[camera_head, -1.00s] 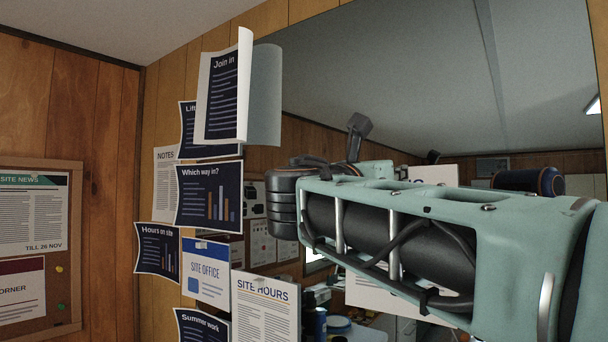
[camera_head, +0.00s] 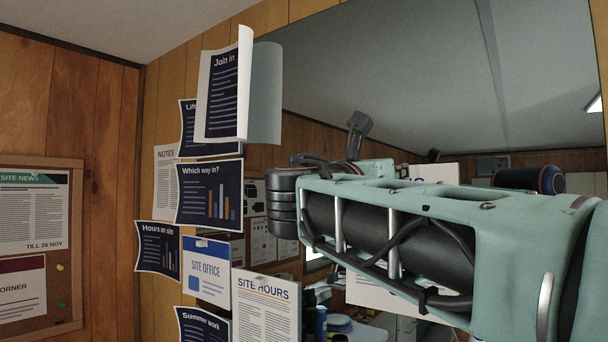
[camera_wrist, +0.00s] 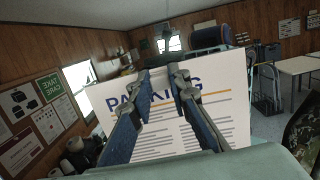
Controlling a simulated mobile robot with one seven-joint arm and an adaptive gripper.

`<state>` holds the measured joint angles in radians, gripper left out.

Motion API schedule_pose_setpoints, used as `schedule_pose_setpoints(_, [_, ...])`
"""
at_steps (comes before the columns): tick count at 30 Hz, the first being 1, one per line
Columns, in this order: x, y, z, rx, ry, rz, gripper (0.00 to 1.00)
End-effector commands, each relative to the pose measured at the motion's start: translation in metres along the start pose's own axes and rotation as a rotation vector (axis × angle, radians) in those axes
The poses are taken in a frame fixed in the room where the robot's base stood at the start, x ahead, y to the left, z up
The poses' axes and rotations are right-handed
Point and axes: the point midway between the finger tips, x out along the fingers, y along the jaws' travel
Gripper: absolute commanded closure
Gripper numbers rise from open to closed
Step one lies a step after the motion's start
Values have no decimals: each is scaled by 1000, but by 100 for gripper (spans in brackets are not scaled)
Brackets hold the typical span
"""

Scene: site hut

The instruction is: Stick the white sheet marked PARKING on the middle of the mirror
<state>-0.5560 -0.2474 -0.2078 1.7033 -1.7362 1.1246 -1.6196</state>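The white PARKING sheet (camera_wrist: 215,100) faces my wrist camera, tilted, with a blue heading, an orange line and grey text lines. My gripper (camera_wrist: 161,72) is in front of it, two blue fingers spread with a visible gap between the tips near its top edge. I cannot tell whether the sheet touches the glass. In the head view my arm covers most of the sheet; a lower part (camera_head: 378,296) shows beneath the arm. The large mirror (camera_head: 400,75) fills the right of the head view and reflects the room.
Several posters cover the wall left of the mirror: a curling "Join in" sheet (camera_head: 222,90) overlaps the mirror's edge, with "Which way in?" (camera_head: 208,195) and "SITE HOURS" (camera_head: 266,310) below. A corkboard (camera_head: 62,318) hangs at the far left. Tables and wall notices in the wrist view appear as reflections.

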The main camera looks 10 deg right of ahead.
Motion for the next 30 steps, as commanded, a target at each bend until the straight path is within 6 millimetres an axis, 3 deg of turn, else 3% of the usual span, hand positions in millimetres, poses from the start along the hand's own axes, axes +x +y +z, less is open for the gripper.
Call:
schedule_pose_setpoints(5, [0,-1,0,1,0,-2,64])
schedule_pose_setpoints(15, [-3,0,0,0,1,-1,63])
schedule_pose_setpoints(30, [-71,0,1,1,-1,0,63])
